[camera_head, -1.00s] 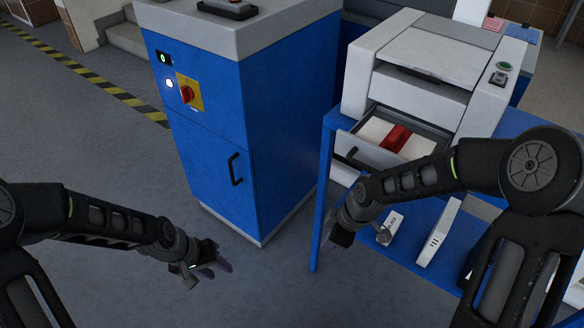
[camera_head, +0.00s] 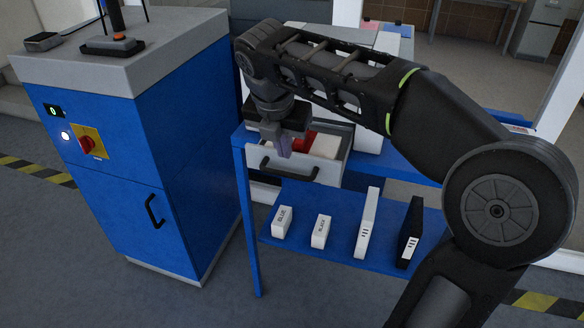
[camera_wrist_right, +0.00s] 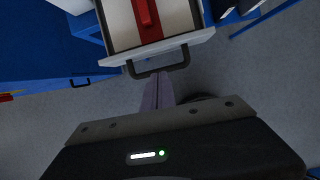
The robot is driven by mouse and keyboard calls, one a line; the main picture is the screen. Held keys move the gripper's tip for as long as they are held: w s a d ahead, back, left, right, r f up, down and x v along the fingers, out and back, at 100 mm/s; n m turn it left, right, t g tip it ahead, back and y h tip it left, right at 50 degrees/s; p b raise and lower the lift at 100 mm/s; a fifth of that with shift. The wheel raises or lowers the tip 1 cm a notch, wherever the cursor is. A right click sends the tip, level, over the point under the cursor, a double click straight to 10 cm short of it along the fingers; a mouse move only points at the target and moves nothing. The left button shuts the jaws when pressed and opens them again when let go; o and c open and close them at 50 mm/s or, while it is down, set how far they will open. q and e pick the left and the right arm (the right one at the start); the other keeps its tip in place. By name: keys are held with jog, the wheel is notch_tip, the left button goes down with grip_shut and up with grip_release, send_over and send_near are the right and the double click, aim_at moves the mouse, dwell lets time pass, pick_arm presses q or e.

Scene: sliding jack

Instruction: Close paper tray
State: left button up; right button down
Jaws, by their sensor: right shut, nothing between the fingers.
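The paper tray (camera_head: 330,173) is pulled out of the front of the white printer (camera_head: 368,138). It has a light front panel, a dark bar handle and a red piece on the white paper inside. My right gripper (camera_head: 284,150) is shut and empty, pointing down at the tray's front; its arm hides much of the printer. In the right wrist view the gripper's closed fingers (camera_wrist_right: 158,92) lie just outside the tray's handle (camera_wrist_right: 160,71). Whether they touch it I cannot tell. My left gripper is out of view.
A blue cabinet (camera_head: 120,170) stands to the left, with a red switch. The printer's blue table (camera_head: 242,190) has a lower shelf (camera_head: 335,255) with small white boxes, a tall white binder and a black one. Open floor lies in front.

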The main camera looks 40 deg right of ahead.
aim_at(297, 164)
jog(key=shift+s+d+r+n, duration=0.15)
jog(key=shift+s+d+r, duration=0.15)
jog(key=shift+r, duration=0.15)
jog(key=shift+s+d+r+n, duration=0.15)
jog(key=shift+s+r, duration=0.15)
jog(key=shift+r, duration=0.15)
jog(key=shift+f, duration=0.15)
jog(key=x, duration=0.9)
jog(key=shift+d+f, duration=0.3)
jog(key=shift+f, duration=0.05)
jog(key=shift+w+r, duration=0.1)
jog(key=shift+w, duration=0.05)
